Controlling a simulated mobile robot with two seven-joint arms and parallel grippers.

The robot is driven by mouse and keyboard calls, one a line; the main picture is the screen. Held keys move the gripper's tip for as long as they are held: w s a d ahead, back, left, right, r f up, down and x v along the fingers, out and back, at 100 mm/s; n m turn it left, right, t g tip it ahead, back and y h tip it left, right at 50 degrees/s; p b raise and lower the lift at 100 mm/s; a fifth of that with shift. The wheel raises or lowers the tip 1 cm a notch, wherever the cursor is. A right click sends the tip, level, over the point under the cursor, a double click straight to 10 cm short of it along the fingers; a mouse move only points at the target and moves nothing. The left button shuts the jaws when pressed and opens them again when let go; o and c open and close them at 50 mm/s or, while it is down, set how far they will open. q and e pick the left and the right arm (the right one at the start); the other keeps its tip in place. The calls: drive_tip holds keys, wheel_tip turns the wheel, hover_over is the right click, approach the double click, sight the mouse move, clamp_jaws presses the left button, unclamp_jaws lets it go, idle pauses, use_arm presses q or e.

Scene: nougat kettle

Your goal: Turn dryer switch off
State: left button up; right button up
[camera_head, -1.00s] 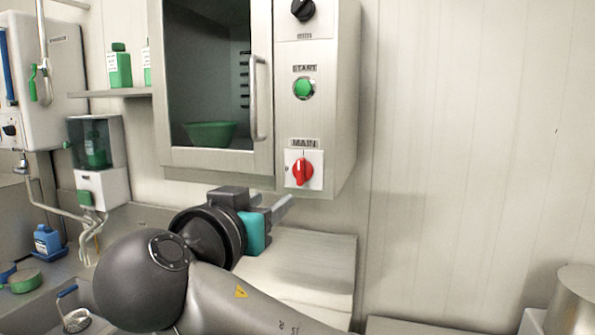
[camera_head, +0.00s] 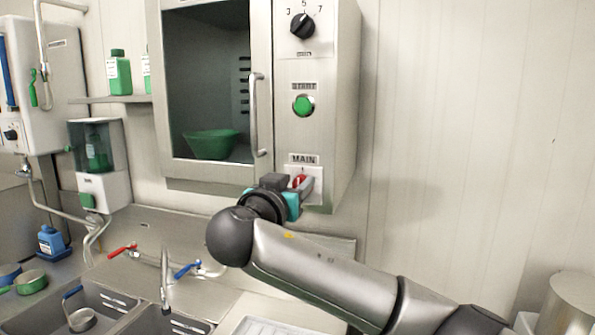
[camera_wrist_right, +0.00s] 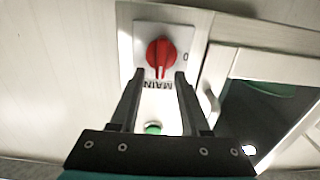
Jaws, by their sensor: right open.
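The dryer (camera_head: 340,110) is a steel cabinet on the wall with a glass door. Its red MAIN rotary switch (camera_head: 299,181) sits on a white plate low on the front panel. My right gripper (camera_head: 303,187) is at this switch and partly covers it in the head view. In the right wrist view the red knob (camera_wrist_right: 161,54) shows just beyond and between the fingertips of my open right gripper (camera_wrist_right: 157,76). The "0" mark shows on the plate beside the knob. I cannot tell whether the fingers touch the knob. My left gripper is not in view.
Above the switch are the green START button (camera_head: 303,105) and a black dial (camera_head: 303,26). The door handle (camera_head: 257,115) stands out left of the panel. A sink (camera_head: 110,305) with taps lies below left. The wall on the right is bare.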

drive_tip(key=shift+w+d, duration=0.25)
drive_tip(key=shift+w, duration=0.45)
clamp_jaws()
